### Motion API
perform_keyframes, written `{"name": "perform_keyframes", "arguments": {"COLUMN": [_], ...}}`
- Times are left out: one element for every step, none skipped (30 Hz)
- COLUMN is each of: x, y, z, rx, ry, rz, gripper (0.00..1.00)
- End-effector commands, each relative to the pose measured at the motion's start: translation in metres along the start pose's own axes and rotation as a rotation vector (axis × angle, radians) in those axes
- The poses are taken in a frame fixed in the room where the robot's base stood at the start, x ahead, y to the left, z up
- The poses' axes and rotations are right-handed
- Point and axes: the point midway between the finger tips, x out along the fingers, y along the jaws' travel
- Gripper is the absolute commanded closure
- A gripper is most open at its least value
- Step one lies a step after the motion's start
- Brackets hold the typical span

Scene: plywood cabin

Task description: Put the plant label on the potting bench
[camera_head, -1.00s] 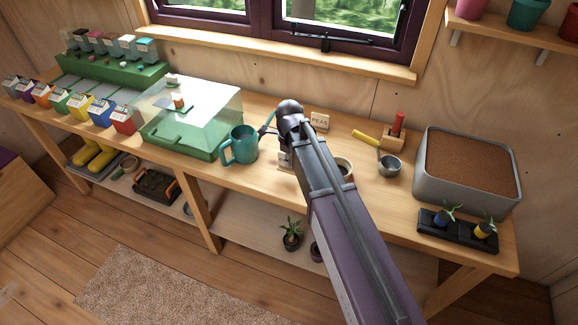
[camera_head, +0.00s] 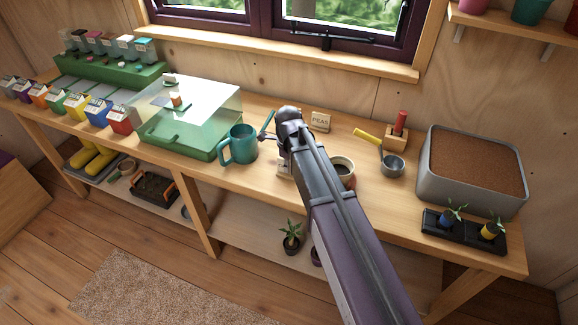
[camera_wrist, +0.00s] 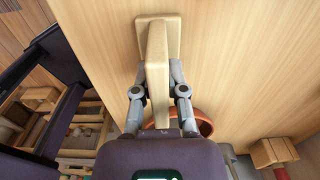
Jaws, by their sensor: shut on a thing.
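My gripper (camera_wrist: 159,90) is shut on a pale wooden plant label (camera_wrist: 157,50), a thin upright plate on a wider foot. In the head view my arm covers most of it; a pale part of the label (camera_head: 284,171) shows left of the arm, low over the potting bench (camera_head: 240,185). In the wrist view the bench top (camera_wrist: 225,60) lies right behind the label. I cannot tell whether the foot touches the wood. A second label marked PEAS (camera_head: 320,121) stands on the bench toward the back.
A teal watering can (camera_head: 238,144) stands left of my arm, with a clear-lidded green propagator (camera_head: 190,115) beyond it. A round pot (camera_head: 345,168) is close on the right, also in the wrist view (camera_wrist: 204,124). A scoop (camera_head: 391,166) and soil bin (camera_head: 472,180) stand farther right.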

Motion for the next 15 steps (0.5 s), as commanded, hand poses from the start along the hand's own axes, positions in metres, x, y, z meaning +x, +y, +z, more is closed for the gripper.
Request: {"name": "perform_keyframes", "arguments": {"x": [0.0026, 0.0032, 0.0026, 0.0022, 0.0021, 0.0021, 0.0021, 0.0021, 0.0021, 0.0021, 0.0021, 0.0021, 0.0021, 0.0021, 0.0021], "y": [0.0000, 0.0000, 0.0000, 0.0000, 0.0000, 0.0000, 0.0001, 0.0001, 0.0001, 0.0001, 0.0001, 0.0001, 0.0001, 0.0001, 0.0001], "z": [0.0000, 0.0000, 0.0001, 0.0000, 0.0001, 0.0000, 0.0000, 0.0000, 0.0000, 0.0001, 0.0001, 0.0001, 0.0001, 0.0001, 0.0001], "rx": [0.000, 0.000, 0.000, 0.000, 0.000, 0.000, 0.000, 0.000, 0.000, 0.000, 0.000, 0.000, 0.000, 0.000, 0.000], "ry": [0.000, 0.000, 0.000, 0.000, 0.000, 0.000, 0.000, 0.000, 0.000, 0.000, 0.000, 0.000, 0.000, 0.000, 0.000], "rz": [0.000, 0.000, 0.000, 0.000, 0.000, 0.000, 0.000, 0.000, 0.000, 0.000, 0.000, 0.000, 0.000, 0.000, 0.000], "gripper": [1.00, 1.00, 0.77, 0.68, 0.59, 0.48, 0.48, 0.48, 0.48, 0.48, 0.48, 0.48, 0.48, 0.48, 0.48]}}
